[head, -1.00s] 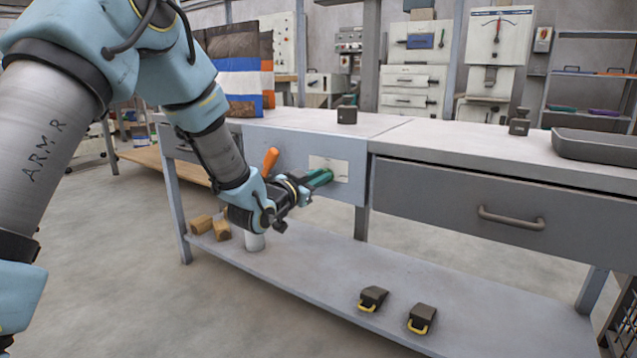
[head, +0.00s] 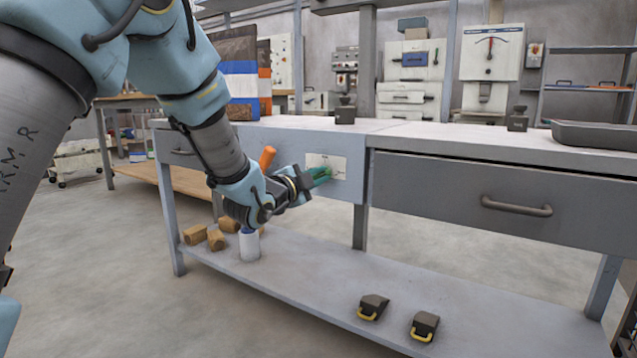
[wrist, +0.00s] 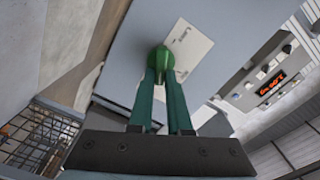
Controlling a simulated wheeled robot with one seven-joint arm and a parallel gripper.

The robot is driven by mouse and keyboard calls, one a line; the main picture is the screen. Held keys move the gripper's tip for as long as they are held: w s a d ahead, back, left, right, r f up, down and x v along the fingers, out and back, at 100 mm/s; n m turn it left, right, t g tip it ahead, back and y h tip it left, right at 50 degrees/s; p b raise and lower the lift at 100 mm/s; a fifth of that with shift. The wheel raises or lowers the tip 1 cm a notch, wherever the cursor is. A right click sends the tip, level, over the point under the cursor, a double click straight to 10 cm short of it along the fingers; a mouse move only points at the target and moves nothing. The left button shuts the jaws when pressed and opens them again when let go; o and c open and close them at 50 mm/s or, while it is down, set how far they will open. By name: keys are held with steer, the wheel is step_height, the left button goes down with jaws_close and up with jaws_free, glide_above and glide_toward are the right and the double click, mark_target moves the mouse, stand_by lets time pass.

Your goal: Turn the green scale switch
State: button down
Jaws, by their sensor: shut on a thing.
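The green scale switch (wrist: 162,60) is a rounded green knob beside a pale label plate on the bench's front panel. In the wrist view my gripper (wrist: 162,80) has its two green fingers closed on the switch, one on each side of it. In the head view my gripper (head: 318,174) reaches the front panel (head: 290,145) at the pale label plate (head: 335,162). There the switch itself is hard to tell from my green fingers. The label's print is too small to read.
An orange handle (head: 267,157) sticks out of the panel just left of my gripper. A grey drawer (head: 480,200) with a bar handle is to the right. The lower shelf (head: 310,285) holds wooden blocks (head: 215,240), a white cylinder (head: 249,246) and two dark yellow-handled weights (head: 373,306).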

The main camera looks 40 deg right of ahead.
steer(key=shift+m, duration=0.4)
steer(key=shift+f, duration=0.1)
steer(key=c, duration=0.9)
jaws_free()
steer(key=shift+o, duration=0.2)
steer(key=shift+a, duration=0.1)
steer(key=p+v, duration=0.2)
steer(key=v, duration=0.8)
steer(key=shift+a, duration=0.3)
